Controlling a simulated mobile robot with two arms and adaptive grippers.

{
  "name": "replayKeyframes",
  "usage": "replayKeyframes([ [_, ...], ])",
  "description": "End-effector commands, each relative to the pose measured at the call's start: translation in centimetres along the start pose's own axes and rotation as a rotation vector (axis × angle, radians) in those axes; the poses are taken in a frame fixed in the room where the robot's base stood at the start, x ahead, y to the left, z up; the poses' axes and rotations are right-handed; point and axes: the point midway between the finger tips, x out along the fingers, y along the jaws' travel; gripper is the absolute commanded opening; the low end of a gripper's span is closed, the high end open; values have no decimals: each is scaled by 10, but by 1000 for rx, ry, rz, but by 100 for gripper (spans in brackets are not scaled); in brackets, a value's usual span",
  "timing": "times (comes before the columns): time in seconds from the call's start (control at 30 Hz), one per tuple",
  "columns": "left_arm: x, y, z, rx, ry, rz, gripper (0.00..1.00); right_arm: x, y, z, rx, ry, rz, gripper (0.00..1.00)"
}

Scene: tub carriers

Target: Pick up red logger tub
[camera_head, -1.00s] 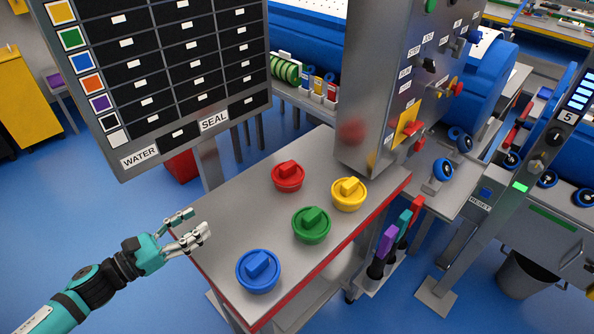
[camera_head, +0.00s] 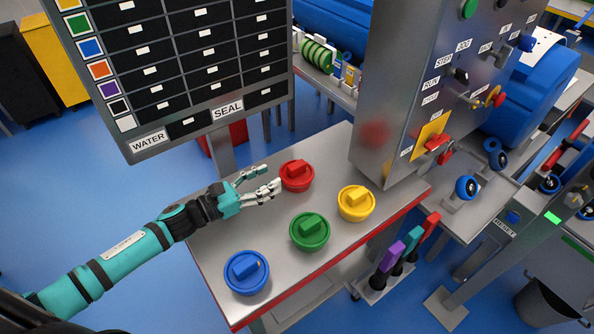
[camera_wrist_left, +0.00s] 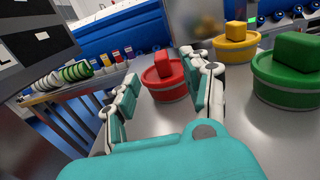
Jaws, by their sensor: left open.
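The red logger tub (camera_head: 297,178) stands upright on the grey metal table at its back, a round tub with a block handle on its lid. My left gripper (camera_head: 267,182) is open and empty just left of it, its fingers pointing at it. In the left wrist view the red tub (camera_wrist_left: 166,84) shows ahead between the two spread fingers (camera_wrist_left: 163,95), apart from the palm. Whether a fingertip touches it I cannot tell. My right gripper is not in view.
A yellow tub (camera_head: 356,204), a green tub (camera_head: 310,232) and a blue tub (camera_head: 246,273) stand on the same table (camera_head: 280,215). A grey control cabinet (camera_head: 385,120) rises at the back right. A black label board (camera_head: 190,75) hangs behind my left arm.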

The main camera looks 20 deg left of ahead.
Motion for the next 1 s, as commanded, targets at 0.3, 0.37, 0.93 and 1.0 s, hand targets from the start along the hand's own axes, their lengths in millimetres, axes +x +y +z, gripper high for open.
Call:
replayKeyframes([
  [0.3, 39, 0, 1, 1, 0, 0, 48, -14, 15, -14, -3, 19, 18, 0],
  [0.37, 43, 0, 2, 1, 0, 0, 48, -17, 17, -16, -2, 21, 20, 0],
  [0.93, 90, -1, -3, 1, 1, 0, 48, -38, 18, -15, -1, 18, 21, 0],
  [1.0, 90, -1, -3, 1, 1, 0, 45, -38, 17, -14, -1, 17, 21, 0],
])
